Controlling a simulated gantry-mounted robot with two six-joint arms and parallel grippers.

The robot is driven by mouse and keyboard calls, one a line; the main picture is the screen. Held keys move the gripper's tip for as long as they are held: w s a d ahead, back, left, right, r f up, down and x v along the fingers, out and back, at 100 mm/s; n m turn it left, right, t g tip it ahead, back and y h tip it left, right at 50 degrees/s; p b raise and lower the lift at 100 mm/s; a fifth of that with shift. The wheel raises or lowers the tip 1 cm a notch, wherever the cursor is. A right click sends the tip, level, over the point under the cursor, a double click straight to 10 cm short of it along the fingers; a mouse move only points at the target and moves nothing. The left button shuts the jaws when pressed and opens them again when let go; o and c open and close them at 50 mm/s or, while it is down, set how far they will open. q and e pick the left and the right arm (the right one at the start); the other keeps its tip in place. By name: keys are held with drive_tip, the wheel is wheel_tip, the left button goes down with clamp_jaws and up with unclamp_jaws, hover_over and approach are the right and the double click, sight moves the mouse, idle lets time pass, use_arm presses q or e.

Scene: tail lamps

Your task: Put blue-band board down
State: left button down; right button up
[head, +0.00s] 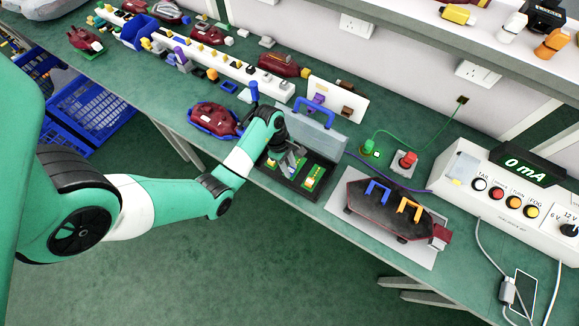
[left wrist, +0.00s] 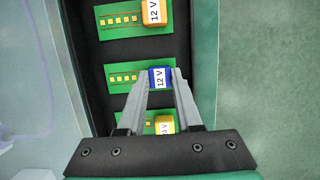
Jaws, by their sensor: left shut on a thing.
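The blue-band board (left wrist: 122,78) is green with a row of gold squares and a blue block marked 12 V. My left gripper (left wrist: 160,80) is shut on its blue block in the left wrist view. The board is in or just over the black case (left wrist: 186,50); I cannot tell whether it touches the bottom. In the head view my left gripper (head: 290,161) is over the open case (head: 284,187). My right gripper is not in view.
The case's pale lid (head: 306,132) stands open behind it. A dark red lamp (head: 215,118) lies to its left. Another lamp (head: 375,207) with blue and orange clips lies on a pale mat to its right. A tester (head: 515,190) reading 0 mA stands further right.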

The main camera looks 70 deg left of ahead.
use_arm(q)
drive_tip(key=shift+f, duration=0.15)
drive_tip(key=c, duration=0.6)
unclamp_jaws()
drive_tip(key=shift+r, duration=0.3)
drive_tip(key=p+v, duration=0.8)
drive_tip(key=v, duration=0.3)
drive_tip(key=shift+s+r, duration=0.1)
drive_tip(key=shift+r, duration=0.3)
